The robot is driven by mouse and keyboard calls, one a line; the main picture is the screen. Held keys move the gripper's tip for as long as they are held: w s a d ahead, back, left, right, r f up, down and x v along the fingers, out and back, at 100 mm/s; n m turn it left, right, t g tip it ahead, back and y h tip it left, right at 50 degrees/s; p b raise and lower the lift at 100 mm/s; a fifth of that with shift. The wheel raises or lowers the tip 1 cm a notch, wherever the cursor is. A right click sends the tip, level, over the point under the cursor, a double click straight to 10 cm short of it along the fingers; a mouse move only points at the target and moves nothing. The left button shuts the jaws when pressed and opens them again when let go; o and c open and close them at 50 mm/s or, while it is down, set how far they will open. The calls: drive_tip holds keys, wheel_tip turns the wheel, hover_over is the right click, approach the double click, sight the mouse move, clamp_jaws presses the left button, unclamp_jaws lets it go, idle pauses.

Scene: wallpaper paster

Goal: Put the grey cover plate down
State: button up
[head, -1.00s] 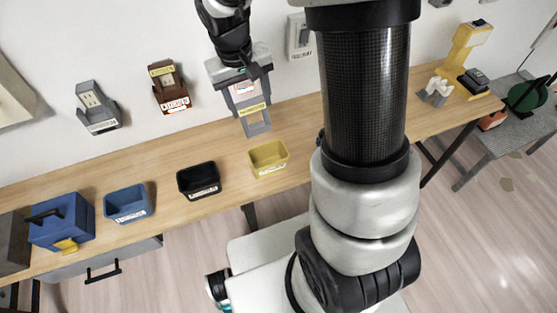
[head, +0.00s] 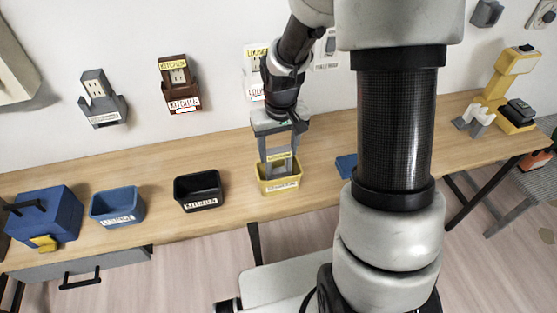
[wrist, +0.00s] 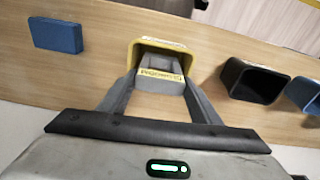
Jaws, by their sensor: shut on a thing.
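The grey cover plate (head: 277,166), with a yellow label, is between the fingertips of my gripper (head: 278,157). My gripper is shut on it and points down over the yellow bin (head: 281,187). In the wrist view the grey plate (wrist: 160,85) shows between the two grey fingers, in front of the mouth of the yellow bin (wrist: 138,55). The plate's lower end overlaps the bin's opening; I cannot tell whether it touches the bottom.
A black bin (head: 198,193) and a blue bin (head: 117,207) stand left on the wooden bench (head: 150,180). A blue toolbox (head: 50,220) is at far left. A blue block (head: 346,166) lies right of the yellow bin. Wall sockets hang behind, including a brown one (head: 180,85).

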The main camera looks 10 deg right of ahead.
sight(278, 159)
drive_tip(key=shift+f, duration=1.7)
drive_tip(key=shift+f+b, duration=0.2)
drive_tip(key=shift+b, duration=0.15)
drive_tip(key=o, duration=1.2)
